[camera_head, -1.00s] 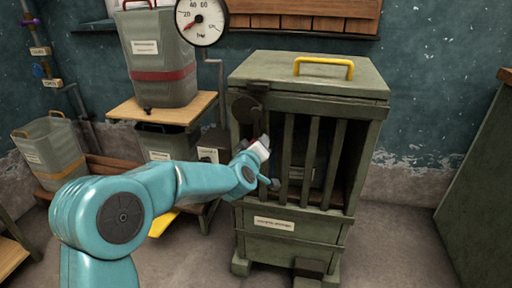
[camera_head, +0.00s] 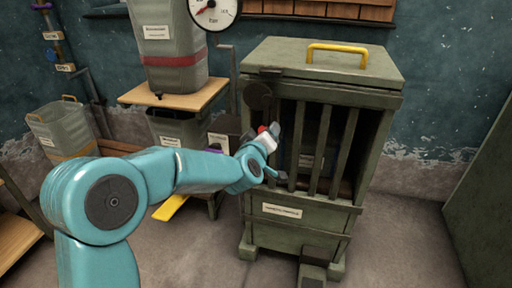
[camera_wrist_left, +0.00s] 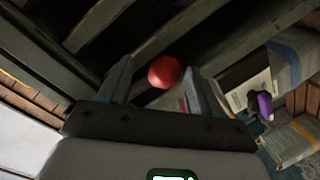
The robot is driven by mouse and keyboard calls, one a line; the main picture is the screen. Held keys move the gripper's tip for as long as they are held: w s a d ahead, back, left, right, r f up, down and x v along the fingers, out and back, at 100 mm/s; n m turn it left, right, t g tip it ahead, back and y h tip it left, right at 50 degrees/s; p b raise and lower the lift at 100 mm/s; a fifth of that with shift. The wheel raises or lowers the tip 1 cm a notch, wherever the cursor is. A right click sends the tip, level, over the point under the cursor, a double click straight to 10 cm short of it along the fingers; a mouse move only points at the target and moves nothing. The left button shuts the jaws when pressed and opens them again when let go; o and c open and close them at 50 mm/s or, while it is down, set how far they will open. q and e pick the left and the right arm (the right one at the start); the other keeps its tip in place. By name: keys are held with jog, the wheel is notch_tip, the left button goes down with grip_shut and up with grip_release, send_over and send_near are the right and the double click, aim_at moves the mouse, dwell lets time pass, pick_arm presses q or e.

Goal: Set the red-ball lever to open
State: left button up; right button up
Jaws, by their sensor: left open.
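The red ball (camera_wrist_left: 165,72) of the lever shows in the left wrist view, between the two open fingers of my left gripper (camera_wrist_left: 160,85). I cannot tell whether the fingers touch it. In the head view a small bit of the red ball (camera_head: 262,129) shows beside my left gripper (camera_head: 272,133), at the left front edge of the green slatted cabinet (camera_head: 283,193). The lever's arm is mostly hidden behind the gripper. My right gripper is in neither view.
A yellow handle (camera_head: 330,48) tops the cabinet, and dark vertical bars cross its front. A grey bin (camera_head: 168,50) stands on a wooden shelf (camera_head: 190,98) to the left. A round gauge (camera_head: 214,12) hangs above. Bare floor lies right of the cabinet.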

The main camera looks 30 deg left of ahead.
pick_arm(q)
jog(key=p+v, duration=0.2)
jog(key=v, duration=1.1)
jog(key=shift+s, duration=0.15)
jog(key=shift+d+r, duration=0.1)
jog(key=shift+r, duration=0.05)
